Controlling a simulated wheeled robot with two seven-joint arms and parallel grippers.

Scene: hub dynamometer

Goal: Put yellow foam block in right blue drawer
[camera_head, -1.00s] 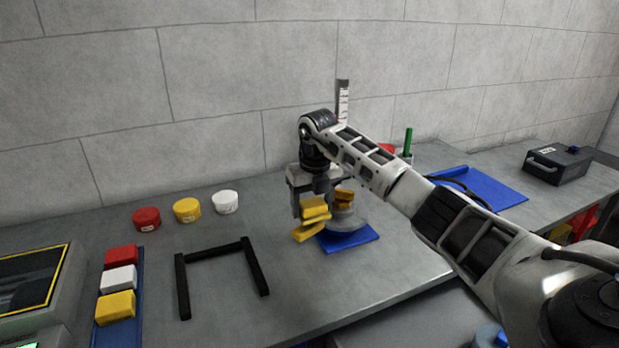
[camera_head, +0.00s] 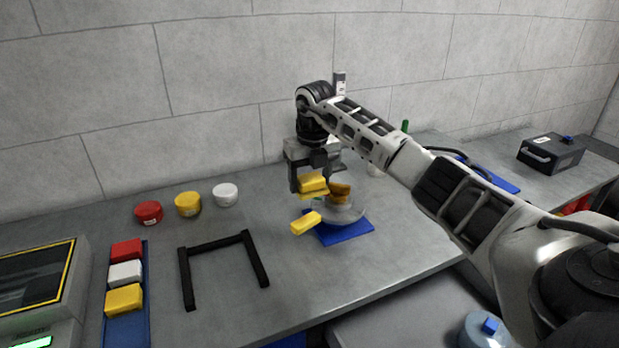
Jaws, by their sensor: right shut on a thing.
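My right gripper (camera_head: 312,180) points down above the table and is shut on a yellow foam block (camera_head: 313,185). The held yellow shape looks layered, and I cannot tell whether it is one block or two. A separate yellow block (camera_head: 305,223) lies tilted below it, by the left edge of a blue mat (camera_head: 345,233). A grey round dish (camera_head: 340,213) on the mat bears orange-brown pieces (camera_head: 341,191) beside the gripper. My left gripper is out of view. I cannot make out the right blue drawer; only a blue patch (camera_head: 290,341) shows under the table's front edge.
Red (camera_head: 149,212), yellow (camera_head: 188,204) and white (camera_head: 225,194) round tubs stand at the back left. A black U-shaped frame (camera_head: 217,244) and a blue tray (camera_head: 128,331) with three blocks are at left. A black box (camera_head: 552,153) is far right.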

